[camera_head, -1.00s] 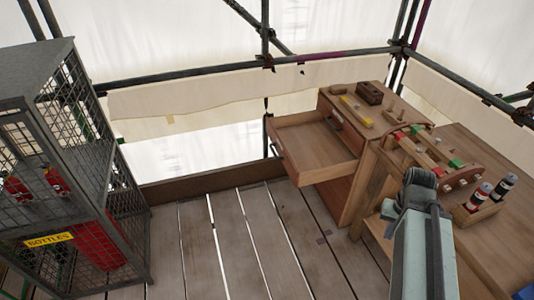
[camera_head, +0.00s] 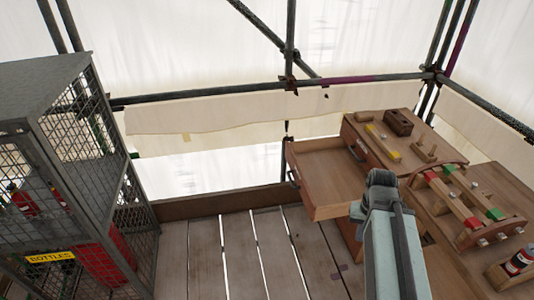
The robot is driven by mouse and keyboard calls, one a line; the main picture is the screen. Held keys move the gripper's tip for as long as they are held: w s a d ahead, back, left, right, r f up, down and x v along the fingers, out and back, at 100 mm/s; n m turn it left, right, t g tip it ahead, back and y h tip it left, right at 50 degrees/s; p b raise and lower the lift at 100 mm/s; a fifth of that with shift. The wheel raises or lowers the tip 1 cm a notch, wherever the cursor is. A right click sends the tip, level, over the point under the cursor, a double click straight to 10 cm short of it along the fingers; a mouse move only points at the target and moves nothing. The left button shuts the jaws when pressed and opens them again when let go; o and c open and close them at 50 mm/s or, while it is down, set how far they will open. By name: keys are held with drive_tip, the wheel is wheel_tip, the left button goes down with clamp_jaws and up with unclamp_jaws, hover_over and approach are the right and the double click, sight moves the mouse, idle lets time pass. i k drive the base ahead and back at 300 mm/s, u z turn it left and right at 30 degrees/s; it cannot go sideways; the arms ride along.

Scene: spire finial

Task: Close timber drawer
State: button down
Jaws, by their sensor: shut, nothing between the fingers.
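The timber drawer (camera_head: 322,198) stands pulled well out of the left side of the timber cabinet (camera_head: 408,150). Its tray looks empty where I can see it. A dark handle (camera_head: 292,172) is on its left front panel. The upper end of my arm (camera_head: 383,180) covers the drawer's near right part and some of the cabinet below. I cannot tell whether the arm touches the drawer. My gripper's fingers do not show.
A toolbox-like wooden rack (camera_head: 466,212) stands on the bench to the right. Wooden blocks (camera_head: 398,122) lie on the cabinet top. A mesh bottle cage (camera_head: 75,180) stands at left. The plank floor (camera_head: 232,262) between is clear, with scaffold poles (camera_head: 220,93) behind.

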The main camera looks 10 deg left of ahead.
sight(328, 178)
drive_tip(key=u, duration=0.9)
drive_tip(key=i, duration=1.5)
drive_tip(key=u, duration=1.05)
drive_tip(key=k, duration=0.75)
drive_tip(key=u, duration=0.15)
drive_tip(key=i, duration=0.85)
drive_tip(key=z, duration=0.05)
